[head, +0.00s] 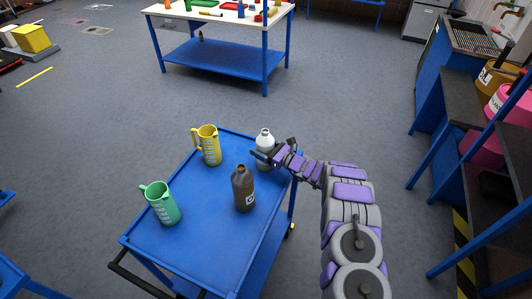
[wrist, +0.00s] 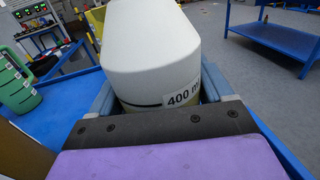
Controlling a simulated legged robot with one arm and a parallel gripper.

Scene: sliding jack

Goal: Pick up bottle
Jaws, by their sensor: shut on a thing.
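A white bottle (head: 265,139) stands near the far right corner of the blue cart in the head view. My gripper (head: 262,156) reaches it from the right and is shut on it. In the wrist view the white bottle (wrist: 155,55) fills the middle, with a label reading "400 m" and a dark line on it. The gripper fingers (wrist: 160,98) are on both sides of its body. A brown bottle (head: 243,188) with a white label stands upright nearer on the cart. The white bottle's base is hidden in both views.
The blue cart (head: 185,238) also holds a yellow jug (head: 209,146) and a green jug (head: 160,203). A blue workbench (head: 225,58) with coloured items stands behind. Dark shelves (head: 480,150) stand on the right. Grey floor lies between cart and workbench.

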